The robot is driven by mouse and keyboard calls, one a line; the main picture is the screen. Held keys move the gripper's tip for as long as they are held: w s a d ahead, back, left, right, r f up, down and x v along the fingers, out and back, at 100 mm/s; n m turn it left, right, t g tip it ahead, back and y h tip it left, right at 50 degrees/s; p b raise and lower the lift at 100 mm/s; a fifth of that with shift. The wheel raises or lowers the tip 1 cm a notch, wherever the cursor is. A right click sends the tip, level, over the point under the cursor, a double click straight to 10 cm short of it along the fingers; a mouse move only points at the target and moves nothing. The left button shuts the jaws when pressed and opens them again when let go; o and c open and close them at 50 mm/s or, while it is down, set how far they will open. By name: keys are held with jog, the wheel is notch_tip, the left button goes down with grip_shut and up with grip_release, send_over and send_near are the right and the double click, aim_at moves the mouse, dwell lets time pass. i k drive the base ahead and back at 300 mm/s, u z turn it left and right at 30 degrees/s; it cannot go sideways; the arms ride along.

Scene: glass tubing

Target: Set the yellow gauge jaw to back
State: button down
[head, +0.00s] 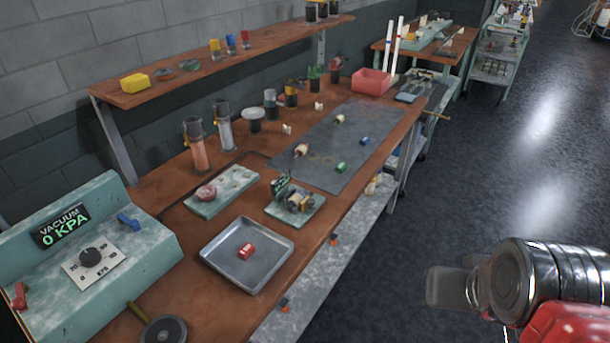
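I cannot make out a yellow gauge jaw with certainty. A small green and brass device (293,196) stands on a pale green plate near the front edge of the bench, but its parts are too small to tell apart. A small pale yellow piece (371,187) shows by the front edge of the bench, further right. My gripper (440,287) is at the lower right, over the floor and apart from the bench. Its fingers are seen side-on, so their opening does not show.
The wooden bench (225,227) runs along the wall. It carries a vacuum unit (140,285) reading 0 KPA, a metal tray (222,267) with a red block (246,251), a dark mat (335,118) with small pieces, and a red bin (371,82). The floor (480,170) at right is clear.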

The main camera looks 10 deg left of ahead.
aim_at(307, 205)
jog(key=u, duration=0.5)
jog(key=i, duration=0.95)
jog(key=u, duration=0.6)
